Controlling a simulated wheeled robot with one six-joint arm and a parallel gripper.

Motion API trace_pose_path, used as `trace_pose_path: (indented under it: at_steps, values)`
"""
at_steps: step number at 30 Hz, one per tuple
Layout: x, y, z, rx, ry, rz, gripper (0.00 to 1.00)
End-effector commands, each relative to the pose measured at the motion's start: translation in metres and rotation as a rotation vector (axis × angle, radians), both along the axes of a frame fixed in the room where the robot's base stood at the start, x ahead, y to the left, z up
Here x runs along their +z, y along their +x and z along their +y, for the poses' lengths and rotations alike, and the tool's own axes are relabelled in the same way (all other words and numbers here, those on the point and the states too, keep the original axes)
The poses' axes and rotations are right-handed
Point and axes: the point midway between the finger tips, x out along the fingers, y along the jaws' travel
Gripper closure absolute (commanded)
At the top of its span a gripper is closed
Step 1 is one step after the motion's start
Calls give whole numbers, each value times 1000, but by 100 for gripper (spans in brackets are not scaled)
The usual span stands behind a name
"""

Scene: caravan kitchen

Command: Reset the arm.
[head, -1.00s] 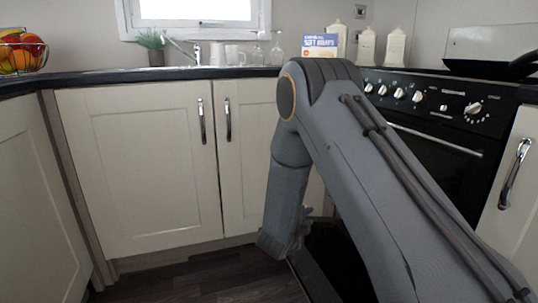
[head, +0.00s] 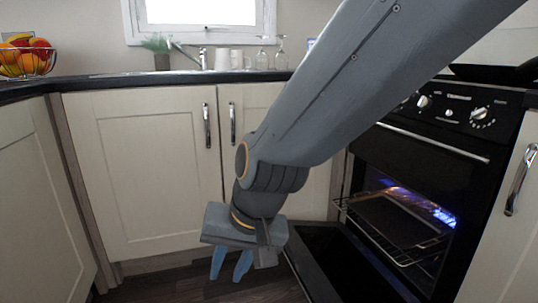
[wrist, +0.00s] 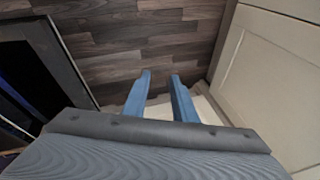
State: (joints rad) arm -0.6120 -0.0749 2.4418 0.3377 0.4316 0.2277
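My gripper (head: 231,265) hangs pointing down in front of the cream cupboard doors in the head view, left of the open oven door. Its two blue fingers also show in the wrist view (wrist: 160,82), apart with nothing between them and the dark wood floor (wrist: 150,45) beyond. My grey arm reaches in from the upper right and bends at the wrist joint.
The oven (head: 415,185) is open, with its door (head: 335,262) folded down and a rack holding a dark tray (head: 400,220) inside. Cream cupboards (head: 150,180) stand behind and left. A fruit basket (head: 27,60) and glasses sit on the counter. Some floor at the left is clear.

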Motion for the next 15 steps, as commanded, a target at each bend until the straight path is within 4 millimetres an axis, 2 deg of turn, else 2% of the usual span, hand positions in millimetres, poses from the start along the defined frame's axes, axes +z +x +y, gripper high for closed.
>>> trace_pose_path:
  at_steps: [1, 6, 14, 15]
  values:
    - [4, -18, -6, 63, -23, 10, 75]
    - [10, -69, -29, 249, -106, 53, 75]
    - [16, -126, -65, 468, -209, 104, 75]
    - [22, -122, -66, 449, -208, 107, 75]
